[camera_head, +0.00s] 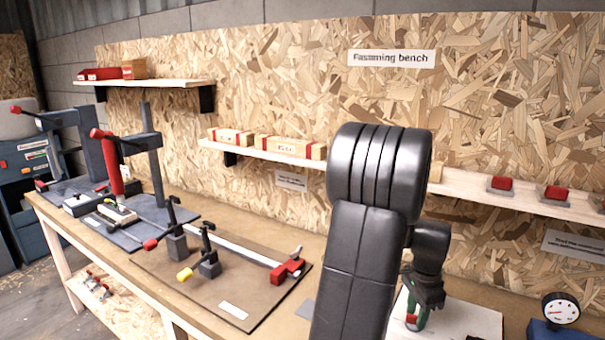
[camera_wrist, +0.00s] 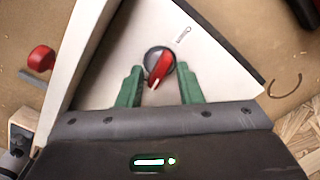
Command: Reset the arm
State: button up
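My gripper (camera_wrist: 159,70) has two green fingers, which stand apart in the wrist view. A round dark knob with a red pointer (camera_wrist: 160,66) lies between the fingertips on a white panel (camera_wrist: 207,60). A gap shows between the knob and each finger, and nothing is held. In the head view my gripper (camera_head: 414,312) hangs low over the white panel (camera_head: 462,320), with a bit of red beside it. My arm crosses the middle of that view and hides part of the bench and shelf.
The wooden bench (camera_head: 262,228) carries a brown board (camera_head: 215,290) with clamps on the left. A dial gauge (camera_head: 561,309) stands at the right. A wall shelf (camera_head: 521,198) with red buttons runs behind my arm. A red round thing (camera_wrist: 41,58) is left of the panel.

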jog(key=shift+n, duration=1.5)
